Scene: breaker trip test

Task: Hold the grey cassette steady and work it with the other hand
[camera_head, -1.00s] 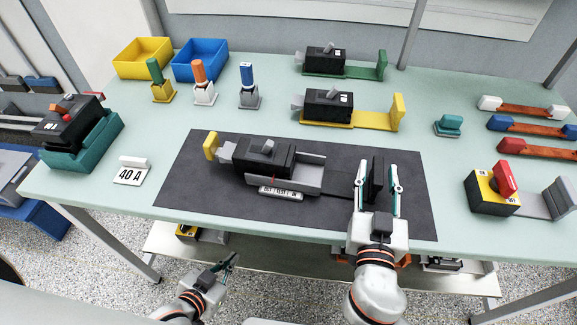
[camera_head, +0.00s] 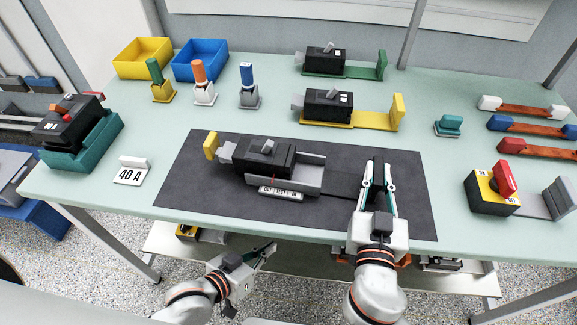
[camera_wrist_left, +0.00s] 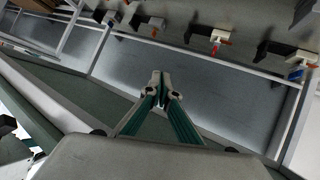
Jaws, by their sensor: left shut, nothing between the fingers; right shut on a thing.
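The grey cassette (camera_head: 310,181) lies on the dark mat (camera_head: 190,181), with a black breaker (camera_head: 262,158) in it. A yellow end piece (camera_head: 211,146) is at its left, and a label strip (camera_head: 280,193) is on its front. A dark upright plate stands at its right end, mostly hidden between my fingers. My right gripper (camera_head: 377,170) is shut on this plate. My left gripper (camera_head: 268,251) is shut and empty, in front of and below the table's front edge. Its fingertips meet in the left wrist view (camera_wrist_left: 159,82).
Behind the mat stand a yellow-ended cassette (camera_head: 350,113) and a green-ended one (camera_head: 345,68). A teal holder (camera_head: 85,150) and a 40 A card (camera_head: 131,172) are at left. A red-switch block (camera_head: 495,190) is at right. The mat's left part is clear.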

